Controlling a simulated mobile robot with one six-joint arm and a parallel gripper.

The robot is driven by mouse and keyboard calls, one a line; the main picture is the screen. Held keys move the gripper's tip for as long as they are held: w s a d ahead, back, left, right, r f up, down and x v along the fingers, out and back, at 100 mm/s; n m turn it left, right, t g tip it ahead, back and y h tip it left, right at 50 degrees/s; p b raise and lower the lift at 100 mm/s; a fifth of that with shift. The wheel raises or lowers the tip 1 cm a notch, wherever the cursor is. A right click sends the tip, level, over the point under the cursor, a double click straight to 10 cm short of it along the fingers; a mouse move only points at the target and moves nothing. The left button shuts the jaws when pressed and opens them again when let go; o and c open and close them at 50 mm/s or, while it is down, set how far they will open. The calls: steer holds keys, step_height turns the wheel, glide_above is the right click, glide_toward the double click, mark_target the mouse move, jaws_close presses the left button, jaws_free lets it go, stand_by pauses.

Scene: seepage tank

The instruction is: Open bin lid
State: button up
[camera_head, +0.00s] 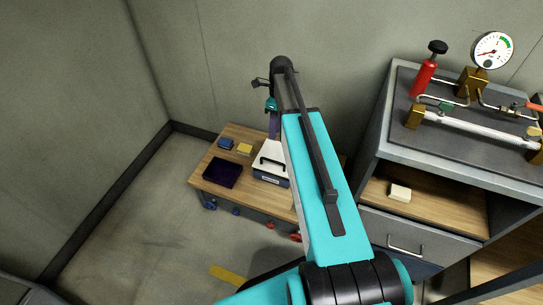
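A small bin (268,177) stands on a low wooden table in the middle of the view. Its white lid (263,157) has a dark handle (272,161) across it, and the lid appears to be down. My teal arm crosses in front and hides the bin's right side. The arm bends over at its far end and points down behind the bin's top. My gripper (274,132) shows only as a small, dark, narrow shape above the lid's far side. I cannot tell whether it touches the lid, nor whether its fingers are apart.
On the wooden table (240,198) are a dark purple tray (221,173), a blue block (226,143) and a yellow block (245,149). A grey cabinet (440,168) with a gauge (492,50) and pipework stands at the right. Floor (150,220) at the left is clear.

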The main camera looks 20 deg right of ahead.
steer(key=b, duration=0.1)
glide_above(272, 166)
step_height(272, 166, down, 13)
steer(key=shift+f, duration=0.2)
stand_by(0.4)
jaws_close()
